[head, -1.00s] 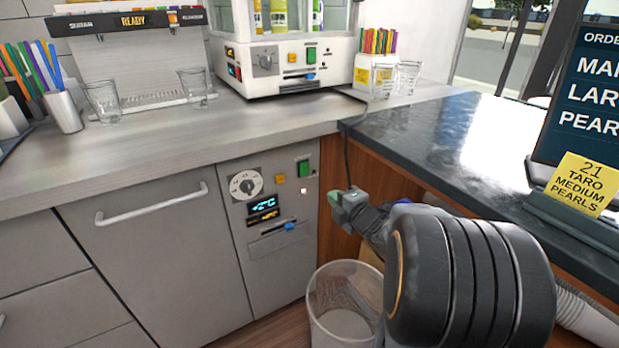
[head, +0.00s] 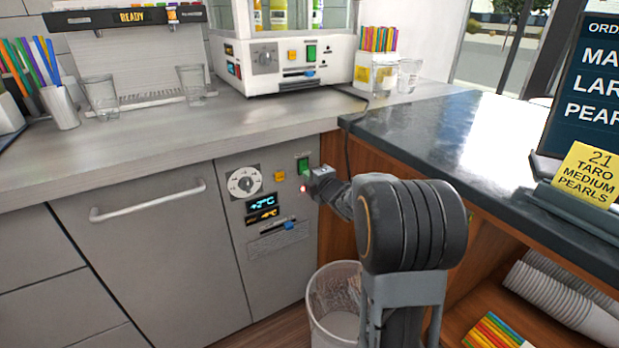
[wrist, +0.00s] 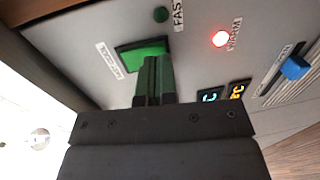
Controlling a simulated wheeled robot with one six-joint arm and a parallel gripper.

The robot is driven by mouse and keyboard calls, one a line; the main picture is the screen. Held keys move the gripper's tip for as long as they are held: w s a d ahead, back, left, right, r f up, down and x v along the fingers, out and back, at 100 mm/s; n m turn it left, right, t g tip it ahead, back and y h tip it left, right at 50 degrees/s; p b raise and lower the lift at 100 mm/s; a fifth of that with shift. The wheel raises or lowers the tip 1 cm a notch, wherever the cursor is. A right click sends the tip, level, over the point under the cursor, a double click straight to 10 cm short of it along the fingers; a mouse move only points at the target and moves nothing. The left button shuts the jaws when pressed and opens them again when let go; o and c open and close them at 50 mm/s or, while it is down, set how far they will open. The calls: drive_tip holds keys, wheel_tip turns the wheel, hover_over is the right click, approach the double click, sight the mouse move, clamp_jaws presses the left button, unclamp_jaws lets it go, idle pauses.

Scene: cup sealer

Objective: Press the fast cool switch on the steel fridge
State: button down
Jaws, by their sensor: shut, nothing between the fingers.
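The steel fridge (head: 230,285) is the grey unit under the counter, with a control panel at its upper right. A dark green lamp (wrist: 160,14) by the word FAST looks unlit; a red lamp (wrist: 220,38) by WARM glows. My gripper (head: 309,174) is shut and empty. In the wrist view its fingertips (wrist: 150,62) overlap the switch's near edge. I cannot tell whether they touch it.
A white dial (head: 243,182), a yellow button (head: 279,177), temperature displays (head: 262,203) and a blue slider (head: 289,225) share the panel. A clear bin (head: 334,310) stands below. The dark counter (head: 450,140) and its wooden side (head: 331,229) are close on the right.

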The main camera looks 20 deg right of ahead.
drive_tip(key=shift+w, duration=0.4)
drive_tip(key=shift+f+b, duration=0.2)
drive_tip(key=shift+b, duration=0.2)
drive_tip(key=shift+w+b, duration=0.15)
drive_tip(key=shift+b, duration=0.3)
drive_tip(key=s+d+f, duration=0.1)
drive_tip(key=s, duration=1.2)
drive_tip(key=shift+s+d+f, duration=0.25)
drive_tip(key=shift+s+f, duration=0.05)
drive_tip(key=shift+s, duration=0.1)
